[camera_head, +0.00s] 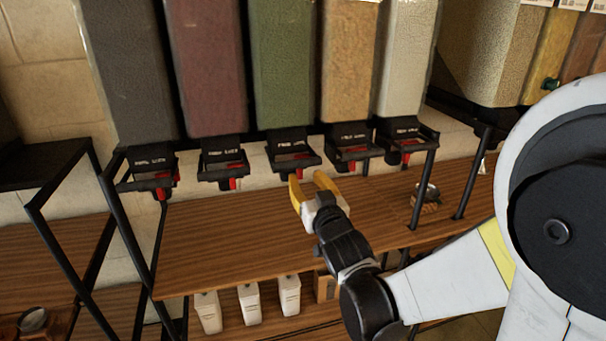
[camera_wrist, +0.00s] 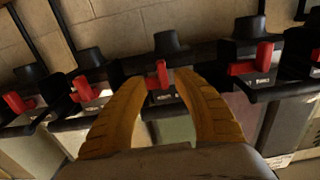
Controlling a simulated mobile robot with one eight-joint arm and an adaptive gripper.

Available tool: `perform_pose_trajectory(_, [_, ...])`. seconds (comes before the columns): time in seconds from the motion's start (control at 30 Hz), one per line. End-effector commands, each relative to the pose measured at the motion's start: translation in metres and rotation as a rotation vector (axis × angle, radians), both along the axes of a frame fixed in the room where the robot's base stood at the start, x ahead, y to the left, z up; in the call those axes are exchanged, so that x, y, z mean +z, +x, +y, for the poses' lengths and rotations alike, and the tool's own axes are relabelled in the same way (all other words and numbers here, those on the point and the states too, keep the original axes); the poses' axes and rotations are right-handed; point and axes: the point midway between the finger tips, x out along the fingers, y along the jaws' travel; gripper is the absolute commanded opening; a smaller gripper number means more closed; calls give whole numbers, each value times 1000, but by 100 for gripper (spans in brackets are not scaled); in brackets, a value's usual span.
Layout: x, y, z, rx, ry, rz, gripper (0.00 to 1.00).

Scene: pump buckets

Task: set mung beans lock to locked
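A tall green-filled dispenser (camera_head: 284,65) hangs in the middle of a row; its contents look like mung beans, but its label is too small to read. Its black outlet (camera_head: 293,150) is at the bottom. My yellow-fingered gripper (camera_head: 308,181) is open and empty, just below and in front of this outlet. In the wrist view, the fingers of my gripper (camera_wrist: 159,82) stand apart, with a red lever (camera_wrist: 161,73) showing between their tips. I see no clear contact with it. The lever's lock state cannot be told.
Neighbouring dispensers, dark red (camera_head: 206,70) and tan (camera_head: 348,62), hang close on either side with similar red levers (camera_wrist: 243,67). A wooden shelf (camera_head: 225,235) lies below, mostly clear. A black frame post (camera_head: 423,185) stands to the right.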

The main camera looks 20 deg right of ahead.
Motion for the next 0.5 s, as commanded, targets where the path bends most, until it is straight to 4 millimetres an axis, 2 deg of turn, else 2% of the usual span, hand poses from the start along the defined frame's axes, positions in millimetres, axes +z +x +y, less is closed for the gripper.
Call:
perform_pose_trajectory(0.1, [0, -29, 0, 0, 1, 0, 35])
perform_pose_trajectory(0.3, [0, -68, 0, -1, 0, 0, 35])
perform_pose_trajectory(0.5, [0, -85, 0, -1, 0, 0, 35])
